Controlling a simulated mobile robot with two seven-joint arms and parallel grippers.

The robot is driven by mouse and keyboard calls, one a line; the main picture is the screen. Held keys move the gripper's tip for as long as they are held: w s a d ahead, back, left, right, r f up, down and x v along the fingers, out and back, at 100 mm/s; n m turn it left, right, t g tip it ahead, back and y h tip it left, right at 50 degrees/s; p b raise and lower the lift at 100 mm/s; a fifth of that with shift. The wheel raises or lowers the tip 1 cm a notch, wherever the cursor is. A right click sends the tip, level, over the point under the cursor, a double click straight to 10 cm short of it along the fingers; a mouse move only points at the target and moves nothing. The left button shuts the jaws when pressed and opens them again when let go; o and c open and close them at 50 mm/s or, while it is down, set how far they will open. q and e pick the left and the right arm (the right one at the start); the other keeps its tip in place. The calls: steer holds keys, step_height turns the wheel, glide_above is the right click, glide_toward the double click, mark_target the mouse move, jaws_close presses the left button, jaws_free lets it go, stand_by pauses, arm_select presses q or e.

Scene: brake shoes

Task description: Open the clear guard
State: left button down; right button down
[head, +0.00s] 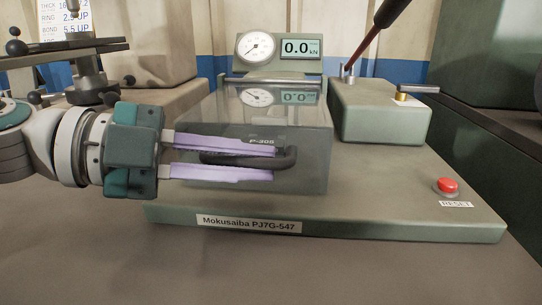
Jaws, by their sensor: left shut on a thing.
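The clear guard (305,155) is a see-through box at the middle of the green press base. My right gripper is not in view.
The base (400,208) carries a red reset button (446,186) at right. Behind the guard stand a dial gauge (256,46) and a display (301,48) reading 0.0. A green block (375,112) with a red-and-black lever (379,33) is at back right. The front table (300,270) is clear.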

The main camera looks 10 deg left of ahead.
arm_select(q)
step_height(320, 180, up, 9)
steer(key=n+g+p, duration=0.1)
steer(key=n+p, duration=0.1)
steer(key=p, duration=1)
steer(key=shift+w+f+p, duration=0.1)
steer(key=shift+f+p, duration=0.05)
steer(key=shift+p, duration=0.15)
step_height(320, 180, up, 7)
steer(key=w+n+g+p, duration=0.1)
steer(key=w+n+p, duration=0.1)
steer(key=p, duration=0.4)
steer(key=shift+w+y, duration=0.4)
steer(key=c, duration=1.2)
jaws_free()
steer(key=shift+o, duration=0.2)
steer(key=v, duration=1)
steer(key=shift+w, duration=0.2)
